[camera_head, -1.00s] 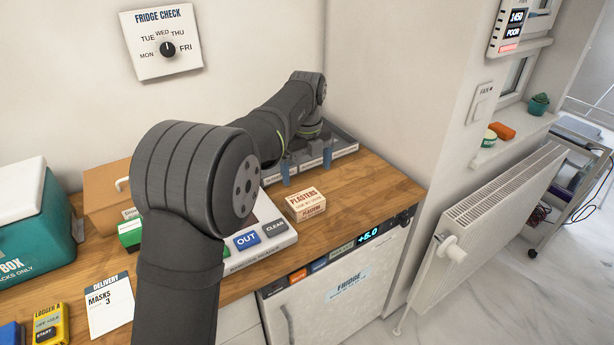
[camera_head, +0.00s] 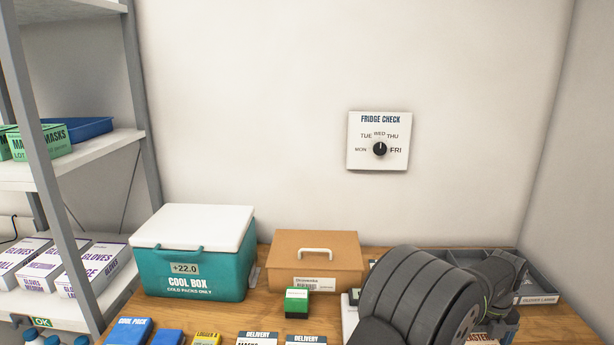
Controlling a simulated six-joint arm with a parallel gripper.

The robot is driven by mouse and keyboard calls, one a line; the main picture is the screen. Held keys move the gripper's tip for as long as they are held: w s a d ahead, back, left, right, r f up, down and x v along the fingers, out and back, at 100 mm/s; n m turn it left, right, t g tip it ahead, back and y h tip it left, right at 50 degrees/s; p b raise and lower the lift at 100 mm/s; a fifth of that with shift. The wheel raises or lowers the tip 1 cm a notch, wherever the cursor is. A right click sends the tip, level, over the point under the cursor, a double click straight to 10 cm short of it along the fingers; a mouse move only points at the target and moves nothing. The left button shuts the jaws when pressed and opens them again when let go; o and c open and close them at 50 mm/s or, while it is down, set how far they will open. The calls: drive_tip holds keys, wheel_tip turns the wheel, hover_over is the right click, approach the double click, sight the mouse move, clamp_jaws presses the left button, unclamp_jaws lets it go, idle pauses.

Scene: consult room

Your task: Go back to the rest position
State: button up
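My arm (camera_head: 418,295) shows at the lower right of the head view, above the wooden counter. A large rounded joint is in front, and a second dark part of the arm (camera_head: 500,272) lies behind it. My gripper's fingers do not show now; they are hidden behind the arm or below the picture edge. I cannot see whether anything is held.
A wall dial (camera_head: 379,149) hangs above. Metal shelving (camera_head: 40,140) stands left.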

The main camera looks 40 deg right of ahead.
drive_tip(key=shift+f, duration=0.95)
drive_tip(key=shift+r, duration=2.05)
drive_tip(key=shift+f, duration=0.1)
